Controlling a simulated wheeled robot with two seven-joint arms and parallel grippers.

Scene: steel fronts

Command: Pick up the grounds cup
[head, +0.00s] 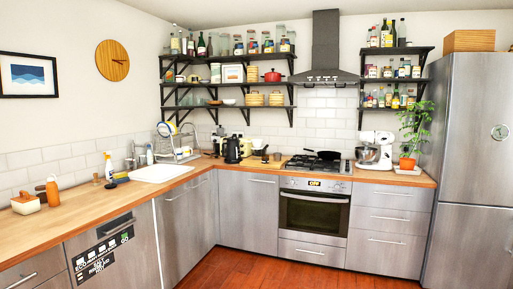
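No gripper of mine is in the head view. I cannot tell for sure which thing is the grounds cup. A small dark cup-like thing (96,179) stands upright on the wooden counter (140,198), left of the sink. It is too small to make out what it holds. Near the back corner, several small things stand by a black kettle (232,150), and a cup among them is hard to make out.
The white sink (160,174) lies right of the small dark thing. The stove (316,166), mixer (375,150) and fridge (475,170) line the back and right. The wooden floor (270,272) in front is clear.

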